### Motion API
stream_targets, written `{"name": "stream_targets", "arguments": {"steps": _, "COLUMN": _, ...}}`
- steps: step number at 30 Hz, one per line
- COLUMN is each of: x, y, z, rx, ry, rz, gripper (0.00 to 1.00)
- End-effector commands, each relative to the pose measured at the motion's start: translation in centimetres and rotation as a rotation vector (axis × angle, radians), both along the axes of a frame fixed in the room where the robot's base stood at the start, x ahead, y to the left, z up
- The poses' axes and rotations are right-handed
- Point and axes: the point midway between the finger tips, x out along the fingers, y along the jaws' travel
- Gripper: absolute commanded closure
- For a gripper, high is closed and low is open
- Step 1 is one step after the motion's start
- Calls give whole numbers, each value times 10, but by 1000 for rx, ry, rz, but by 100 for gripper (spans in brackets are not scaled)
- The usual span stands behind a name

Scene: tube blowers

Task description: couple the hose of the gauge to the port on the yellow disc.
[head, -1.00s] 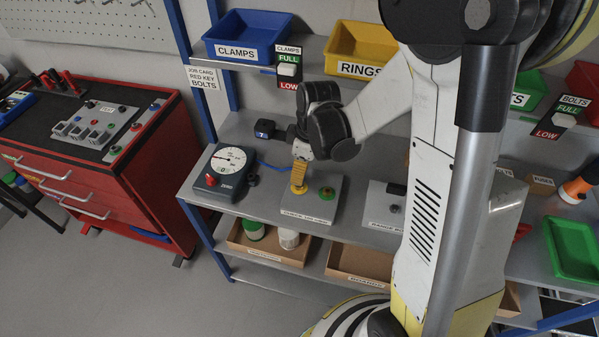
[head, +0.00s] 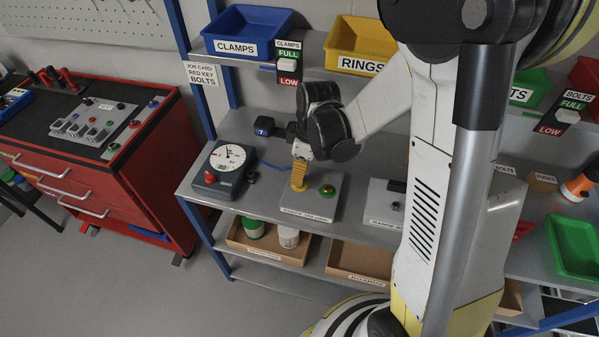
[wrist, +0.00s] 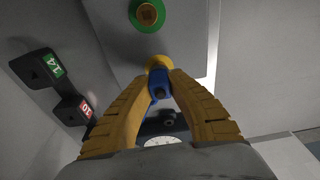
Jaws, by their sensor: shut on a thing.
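My gripper (wrist: 158,90) is shut on the blue hose end (wrist: 158,77) between its orange fingertips. It is right at the yellow disc (wrist: 158,61), which also shows under the fingers in the head view (head: 298,187). The disc sits on a light grey plate (head: 316,208) beside a green disc (head: 327,191). The gauge (head: 222,171) with a white round dial stands to the left, and its blue hose (head: 270,166) runs toward my gripper. The fingers hide the port, so I cannot tell whether the hose end is seated.
A dark block with a blue face (head: 264,126) stands behind the gauge. Another grey plate with a dark fitting (head: 384,203) is to the right. Blue (head: 247,31) and yellow (head: 358,45) bins sit on the shelf above. A red tool cabinet (head: 90,150) stands left.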

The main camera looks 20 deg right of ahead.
Motion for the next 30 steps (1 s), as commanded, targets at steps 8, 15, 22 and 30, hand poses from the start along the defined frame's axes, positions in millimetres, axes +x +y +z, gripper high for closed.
{"name": "stream_targets", "arguments": {"steps": 8, "x": 0, "y": 0, "z": 0, "rx": 0, "ry": 0, "rz": 0, "gripper": 59}}
{"name": "stream_targets", "arguments": {"steps": 15, "x": -1, "y": -1, "z": 10, "rx": 0, "ry": 0, "rz": 0, "gripper": 59}}
{"name": "stream_targets", "arguments": {"steps": 22, "x": -5, "y": -7, "z": 56, "rx": 0, "ry": 0, "rz": -1, "gripper": 59}}
{"name": "stream_targets", "arguments": {"steps": 30, "x": -9, "y": -13, "z": 106, "rx": 0, "ry": 0, "rz": 0, "gripper": 59}}
